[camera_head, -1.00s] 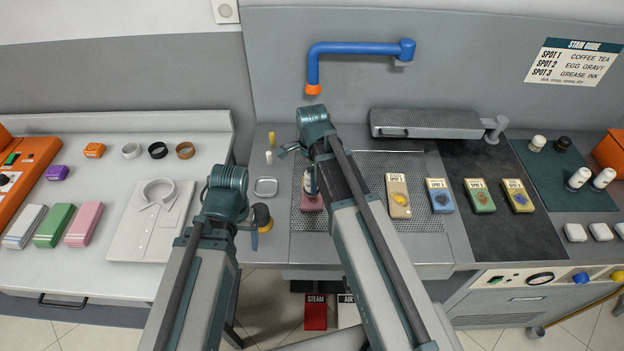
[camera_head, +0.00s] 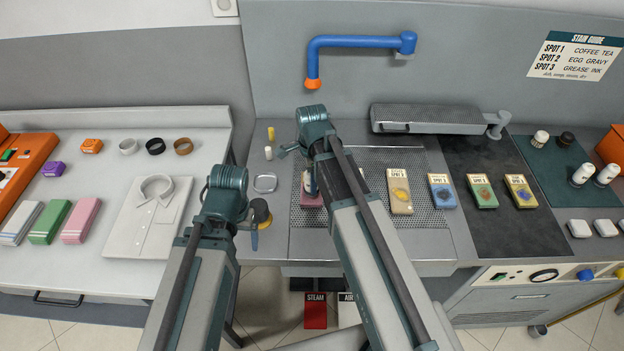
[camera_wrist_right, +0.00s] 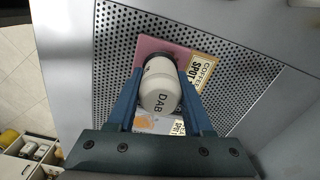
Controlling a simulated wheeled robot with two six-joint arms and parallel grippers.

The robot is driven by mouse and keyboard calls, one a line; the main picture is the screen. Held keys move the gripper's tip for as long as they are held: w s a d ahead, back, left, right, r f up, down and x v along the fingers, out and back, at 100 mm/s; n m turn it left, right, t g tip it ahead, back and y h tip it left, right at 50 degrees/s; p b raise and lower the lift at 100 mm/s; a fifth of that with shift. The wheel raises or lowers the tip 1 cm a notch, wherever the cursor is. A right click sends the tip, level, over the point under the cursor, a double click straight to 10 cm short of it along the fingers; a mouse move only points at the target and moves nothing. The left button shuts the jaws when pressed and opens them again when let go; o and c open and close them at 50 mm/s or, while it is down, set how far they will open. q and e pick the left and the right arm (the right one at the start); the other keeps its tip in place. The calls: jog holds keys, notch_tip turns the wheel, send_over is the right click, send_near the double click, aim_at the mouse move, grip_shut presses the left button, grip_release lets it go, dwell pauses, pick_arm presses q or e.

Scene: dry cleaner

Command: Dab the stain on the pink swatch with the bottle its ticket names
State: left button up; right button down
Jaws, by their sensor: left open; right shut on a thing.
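The pink swatch (camera_head: 309,202) lies on the perforated board (camera_head: 345,215), partly covered by my right arm. Its ticket (camera_wrist_right: 203,68) shows "COFFEE" and "SPOT" in the wrist view; the spot number is not clear. My right gripper (camera_wrist_right: 161,95) is shut on a white bottle (camera_wrist_right: 160,98) marked "DAB", held over the pink swatch. The bottle hides the stain, and I cannot tell whether its tip touches the cloth. My left gripper (camera_head: 254,238) is open near the table's front edge, mostly hidden behind its wrist.
Other ticketed swatches, tan (camera_head: 400,201), blue (camera_head: 442,200), green (camera_head: 481,196) and yellow (camera_head: 521,197), lie to the right. Several bottles (camera_head: 582,175) stand on a dark green mat. The stain guide (camera_head: 575,57) pairs Spot 1 with coffee and tea. A blue pipe (camera_head: 350,46) overhangs.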

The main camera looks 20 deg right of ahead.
pick_arm(q)
jog(key=shift+f+b, duration=0.55)
pick_arm(e)
jog(key=shift+f, duration=0.55)
dwell(0.8)
pick_arm(q)
jog(key=shift+r, duration=0.1)
pick_arm(e)
jog(key=shift+r, duration=0.1)
notch_tip(320, 180, up, 7)
jog(key=p, duration=0.7)
pick_arm(q)
notch_tip(320, 180, up, 7)
